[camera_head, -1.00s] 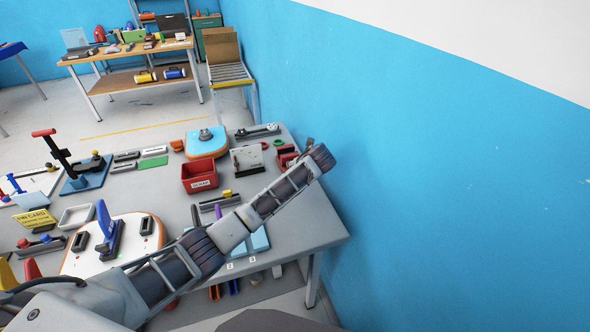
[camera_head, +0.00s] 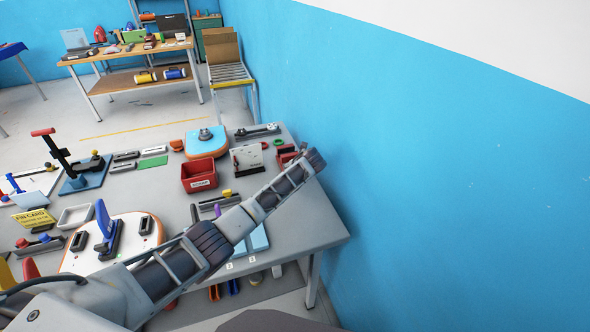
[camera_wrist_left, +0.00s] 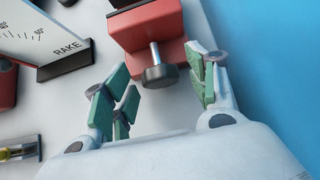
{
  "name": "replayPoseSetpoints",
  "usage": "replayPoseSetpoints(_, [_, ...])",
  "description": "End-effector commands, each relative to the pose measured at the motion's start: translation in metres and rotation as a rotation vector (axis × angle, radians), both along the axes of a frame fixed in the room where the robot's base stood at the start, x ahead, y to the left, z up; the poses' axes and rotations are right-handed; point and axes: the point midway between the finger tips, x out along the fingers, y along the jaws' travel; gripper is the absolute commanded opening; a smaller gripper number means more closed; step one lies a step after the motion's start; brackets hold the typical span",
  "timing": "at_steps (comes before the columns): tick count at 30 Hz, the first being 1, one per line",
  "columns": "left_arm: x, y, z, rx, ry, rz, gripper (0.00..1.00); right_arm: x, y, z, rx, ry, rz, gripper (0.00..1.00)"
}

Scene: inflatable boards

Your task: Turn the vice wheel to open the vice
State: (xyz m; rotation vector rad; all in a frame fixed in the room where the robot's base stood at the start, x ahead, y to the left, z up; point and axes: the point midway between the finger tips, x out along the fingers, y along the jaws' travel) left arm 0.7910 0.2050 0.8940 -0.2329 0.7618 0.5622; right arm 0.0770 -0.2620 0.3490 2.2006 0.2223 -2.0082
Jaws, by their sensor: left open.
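The red vice (camera_head: 286,157) stands near the right edge of the grey table, partly hidden by my left arm in the head view. In the left wrist view the vice (camera_wrist_left: 150,24) shows from above, with a metal screw and a dark round wheel (camera_wrist_left: 160,76) on its near side. My left gripper (camera_wrist_left: 157,64) is open, with green-padded fingers to the left and right of the wheel. Gaps show on both sides, so the fingers do not appear to touch it. In the head view the gripper (camera_head: 304,149) is mostly hidden by its wrist. My right gripper is out of view.
A board marked RAKE (camera_wrist_left: 45,40) stands close to the left of the vice. A red bin (camera_head: 199,174) and a blue-orange board (camera_head: 206,142) lie further left on the table (camera_head: 310,225). The blue wall (camera_head: 420,180) is close on the right.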

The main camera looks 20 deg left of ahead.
Motion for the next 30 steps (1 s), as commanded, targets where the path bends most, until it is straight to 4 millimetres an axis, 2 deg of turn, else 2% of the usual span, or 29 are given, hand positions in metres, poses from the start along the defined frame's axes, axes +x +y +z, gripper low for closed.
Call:
replayPoseSetpoints(15, [0.0032, 0.0025, -0.0044, 0.0, 0.0, 0.0, 0.56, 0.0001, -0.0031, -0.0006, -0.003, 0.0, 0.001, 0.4])
replayPoseSetpoints(25, [0.0032, 0.0026, -0.0044, 0.0, 0.0, 0.0, 0.14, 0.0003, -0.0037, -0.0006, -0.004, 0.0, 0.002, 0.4])
replayPoseSetpoints(30, [0.0031, 0.0029, -0.0042, -0.003, -0.002, 0.001, 0.11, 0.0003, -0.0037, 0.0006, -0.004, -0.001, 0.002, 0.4])
